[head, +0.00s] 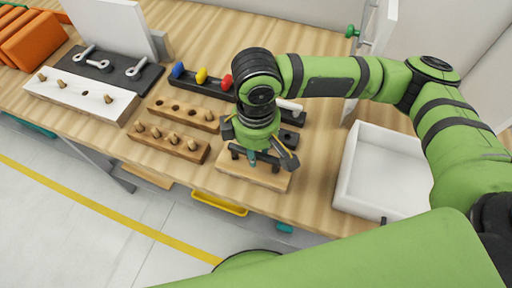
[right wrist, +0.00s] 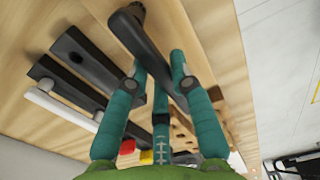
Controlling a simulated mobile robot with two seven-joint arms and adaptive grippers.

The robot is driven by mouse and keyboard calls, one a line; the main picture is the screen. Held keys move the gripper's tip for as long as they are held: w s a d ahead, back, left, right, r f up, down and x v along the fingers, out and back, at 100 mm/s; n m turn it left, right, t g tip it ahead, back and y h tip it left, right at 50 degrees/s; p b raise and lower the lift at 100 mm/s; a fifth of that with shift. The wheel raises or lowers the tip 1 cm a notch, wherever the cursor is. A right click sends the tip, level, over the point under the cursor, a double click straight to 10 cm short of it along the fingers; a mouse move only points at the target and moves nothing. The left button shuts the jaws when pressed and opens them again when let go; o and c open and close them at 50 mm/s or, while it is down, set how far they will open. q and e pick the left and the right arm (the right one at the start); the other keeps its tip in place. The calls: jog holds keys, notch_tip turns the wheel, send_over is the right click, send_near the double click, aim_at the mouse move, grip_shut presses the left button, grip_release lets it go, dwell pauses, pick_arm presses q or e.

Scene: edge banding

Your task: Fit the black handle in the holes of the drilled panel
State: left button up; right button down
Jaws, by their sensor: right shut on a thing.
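My right gripper (head: 258,160) is shut on the black handle (right wrist: 146,42), with its teal fingers around the bar. In the head view the handle is mostly covered by the gripper, over a light wooden block (head: 262,182) near the front edge of the bench, which appears to be the drilled panel. I cannot tell whether the handle's posts are in the holes or above them. The holes are hidden by the gripper. In the right wrist view the handle runs slantwise between the fingers (right wrist: 162,92). My left gripper is not in view.
Wooden blocks with pegs (head: 168,142) and with holes (head: 182,113) lie left of the gripper. A dark rack with coloured knobs (head: 202,83) stands behind, and dark blocks (head: 291,117) lie close to the gripper. A white tray (head: 385,170) is at the right.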

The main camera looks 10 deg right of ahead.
jog(key=shift+f, duration=0.6)
dwell(0.5)
jog(key=c, duration=1)
grip_release()
jog(key=shift+r+p, duration=2.55)
jog(key=shift+p, duration=0.6)
jog(key=shift+f, duration=0.1)
